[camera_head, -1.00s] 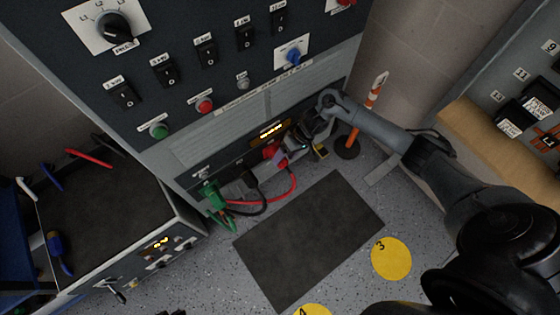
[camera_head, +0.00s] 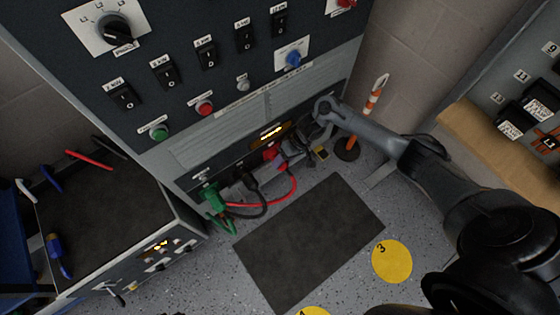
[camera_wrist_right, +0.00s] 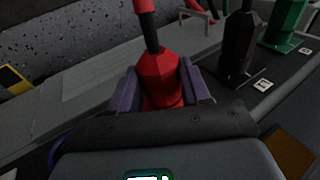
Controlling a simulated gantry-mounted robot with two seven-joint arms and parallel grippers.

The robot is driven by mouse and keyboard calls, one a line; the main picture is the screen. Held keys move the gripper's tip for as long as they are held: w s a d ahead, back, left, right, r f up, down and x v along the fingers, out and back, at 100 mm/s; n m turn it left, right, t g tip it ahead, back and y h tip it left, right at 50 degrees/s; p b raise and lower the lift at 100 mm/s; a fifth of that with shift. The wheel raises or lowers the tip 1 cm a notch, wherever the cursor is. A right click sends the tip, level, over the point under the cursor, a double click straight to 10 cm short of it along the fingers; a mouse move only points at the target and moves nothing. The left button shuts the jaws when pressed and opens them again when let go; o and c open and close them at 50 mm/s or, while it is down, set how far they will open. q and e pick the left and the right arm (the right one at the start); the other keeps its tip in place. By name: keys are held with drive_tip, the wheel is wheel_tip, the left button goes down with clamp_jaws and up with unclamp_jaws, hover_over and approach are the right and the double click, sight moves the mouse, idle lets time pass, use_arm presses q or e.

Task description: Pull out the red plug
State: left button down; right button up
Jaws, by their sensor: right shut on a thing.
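The red plug (camera_wrist_right: 160,80) stands between the two fingers of my right gripper (camera_wrist_right: 155,92) in the right wrist view, and the jaws are shut on it. A black and red cable leaves its top. In the head view the red plug (camera_head: 271,152) is at the foot of the cabinet, partly hidden by my right gripper (camera_head: 288,152). The plug seems to be at its socket in the panel; the wrist view hides its base. My left gripper is not in view.
A black plug (camera_wrist_right: 238,42) and a green plug (camera_wrist_right: 285,24) stand in a row beside the red one. The red cable (camera_head: 290,190) loops over the floor by a dark mat (camera_head: 310,240). An orange and white post (camera_head: 375,95) stands right of the cabinet.

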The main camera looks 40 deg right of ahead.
drive_tip(key=shift+r+p, duration=0.15)
drive_tip(key=shift+p, duration=0.45)
drive_tip(key=h+p, duration=0.1)
drive_tip(key=p, duration=0.1)
drive_tip(key=h+p, duration=0.1)
drive_tip(key=p, duration=0.1)
drive_tip(key=shift+a+h, duration=0.25)
drive_tip(key=shift+h, duration=0.15)
drive_tip(key=h+p, duration=0.3)
drive_tip(key=shift+a, duration=0.2)
drive_tip(key=shift+g+h+p, duration=0.3)
drive_tip(key=shift+h+p, duration=0.1)
